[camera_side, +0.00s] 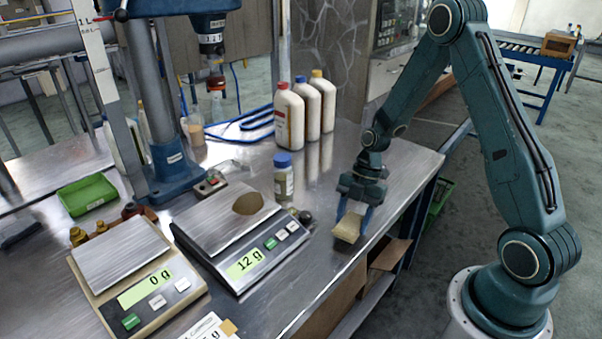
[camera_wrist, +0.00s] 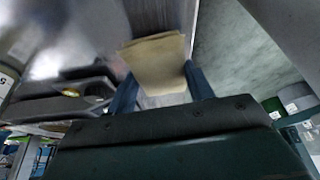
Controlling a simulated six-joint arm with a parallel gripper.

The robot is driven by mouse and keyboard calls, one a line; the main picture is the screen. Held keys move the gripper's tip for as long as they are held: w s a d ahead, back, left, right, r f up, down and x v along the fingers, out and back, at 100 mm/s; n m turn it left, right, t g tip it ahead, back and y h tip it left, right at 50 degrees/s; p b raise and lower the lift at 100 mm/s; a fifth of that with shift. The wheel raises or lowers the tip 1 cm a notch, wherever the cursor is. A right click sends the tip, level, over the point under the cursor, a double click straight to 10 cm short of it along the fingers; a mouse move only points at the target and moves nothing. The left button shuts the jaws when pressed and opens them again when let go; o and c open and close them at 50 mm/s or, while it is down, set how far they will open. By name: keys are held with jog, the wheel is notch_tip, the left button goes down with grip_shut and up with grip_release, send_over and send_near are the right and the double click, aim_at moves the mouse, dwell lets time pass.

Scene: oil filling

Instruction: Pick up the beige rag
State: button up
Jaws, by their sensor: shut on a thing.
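The beige rag (camera_side: 348,228) is a small folded cloth at the right front part of the metal bench. My gripper (camera_side: 353,215) points down with its blue fingers on either side of the rag, shut on it. In the wrist view the rag (camera_wrist: 155,62) sits between the two blue fingers of my gripper (camera_wrist: 160,82). Whether the rag's underside touches the bench or is slightly above it, I cannot tell.
Two scales (camera_side: 232,235) (camera_side: 135,270) stand left of the rag, reading 12 g and 0 g. A blue-capped jar (camera_side: 284,180) stands behind the right scale. White bottles (camera_side: 289,118) stand at the back. The bench's right edge (camera_side: 420,190) is close to my gripper.

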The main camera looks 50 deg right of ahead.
aim_at(349, 220)
notch_tip(349, 220, up, 18)
jog(key=shift+f, duration=0.2)
jog(key=shift+o, duration=0.4)
dwell(0.4)
jog(key=w+a+f+m+t, duration=0.1)
jog(key=w+a+f+m, duration=0.1)
jog(key=w, duration=0.5)
jog(key=w+a+f+m+t, duration=0.1)
jog(key=w+a+f+m, duration=0.2)
jog(key=w+a, duration=0.3)
jog(key=w+a+f+m+t, duration=0.1)
jog(key=w+a+m, duration=0.3)
jog(key=w, duration=0.6)
jog(key=shift+a+f+h, duration=0.4)
jog(key=shift+a+f, duration=0.2)
jog(key=shift+f, duration=0.25)
jog(key=shift+f, duration=0.2)
jog(key=shift+f, duration=2.4)
